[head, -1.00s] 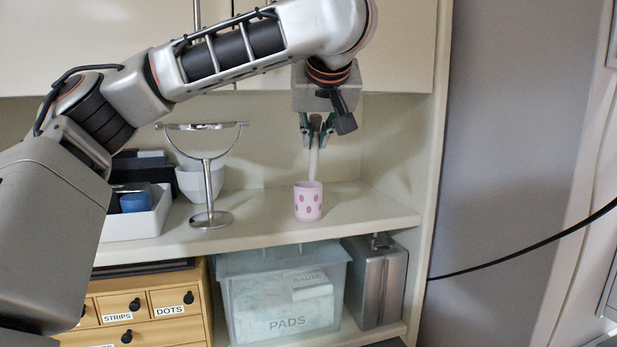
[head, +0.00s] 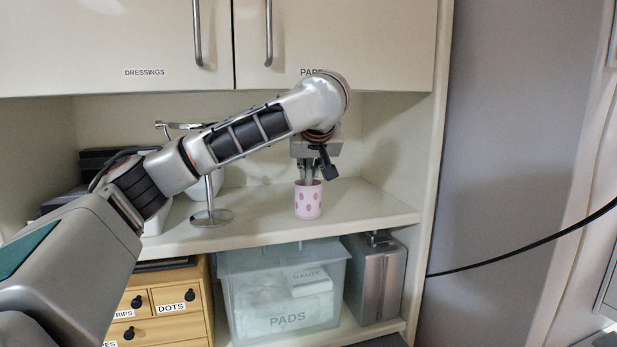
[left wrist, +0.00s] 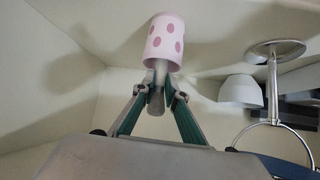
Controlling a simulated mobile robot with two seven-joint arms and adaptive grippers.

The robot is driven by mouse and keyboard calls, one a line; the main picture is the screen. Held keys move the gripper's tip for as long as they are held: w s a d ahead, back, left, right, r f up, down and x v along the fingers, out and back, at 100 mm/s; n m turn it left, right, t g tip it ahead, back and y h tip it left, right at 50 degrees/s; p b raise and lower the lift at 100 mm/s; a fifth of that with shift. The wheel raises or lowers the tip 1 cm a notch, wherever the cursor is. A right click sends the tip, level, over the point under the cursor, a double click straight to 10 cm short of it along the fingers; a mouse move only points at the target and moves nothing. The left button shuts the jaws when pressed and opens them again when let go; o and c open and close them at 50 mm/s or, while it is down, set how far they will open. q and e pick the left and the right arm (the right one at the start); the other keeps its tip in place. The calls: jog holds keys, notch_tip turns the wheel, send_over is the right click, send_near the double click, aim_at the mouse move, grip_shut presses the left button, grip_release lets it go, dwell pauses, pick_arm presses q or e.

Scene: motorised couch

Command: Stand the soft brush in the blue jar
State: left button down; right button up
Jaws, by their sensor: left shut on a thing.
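A pink cup with darker pink dots (head: 308,203) stands upright on the shelf in the head view; no blue jar shows clearly now. My left gripper (head: 309,181) is directly above the cup, pointing down, its fingertips close to the rim. The brush's far end enters the mouth of the pink cup (left wrist: 164,42); that end is hidden inside. My right gripper is not in view.
A round mirror stand (head: 211,216) is left of the cup, partly behind my left arm. A white bowl (left wrist: 240,91) is near it. Cupboard doors (head: 340,45) hang above. A clear bin marked PADS (head: 283,300) and a grey metal case (head: 376,280) sit below. The shelf right of the cup is clear.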

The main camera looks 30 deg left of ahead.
aim_at(309, 168)
pick_arm(q)
jog(key=shift+a+f, duration=0.1)
jog(key=shift+f, duration=0.25)
jog(key=shift+w+a+f, duration=0.1)
jog(key=shift+w+f, duration=0.05)
jog(key=shift+f, duration=0.05)
jog(key=shift+w+a+r+g+h+p, duration=0.2)
jog(key=shift+w+a+g+h+p, duration=0.15)
jog(key=shift+w+g+h+p, duration=0.25)
jog(key=shift+w+a+g+p, duration=0.1)
jog(key=shift+a+g+p, duration=0.05)
jog(key=shift+g+p, duration=0.35)
jog(key=shift+w+a+g+h, duration=0.2)
jog(key=shift+g+h, duration=0.1)
jog(key=shift+h, duration=0.2)
jog(key=shift+f, duration=0.85)
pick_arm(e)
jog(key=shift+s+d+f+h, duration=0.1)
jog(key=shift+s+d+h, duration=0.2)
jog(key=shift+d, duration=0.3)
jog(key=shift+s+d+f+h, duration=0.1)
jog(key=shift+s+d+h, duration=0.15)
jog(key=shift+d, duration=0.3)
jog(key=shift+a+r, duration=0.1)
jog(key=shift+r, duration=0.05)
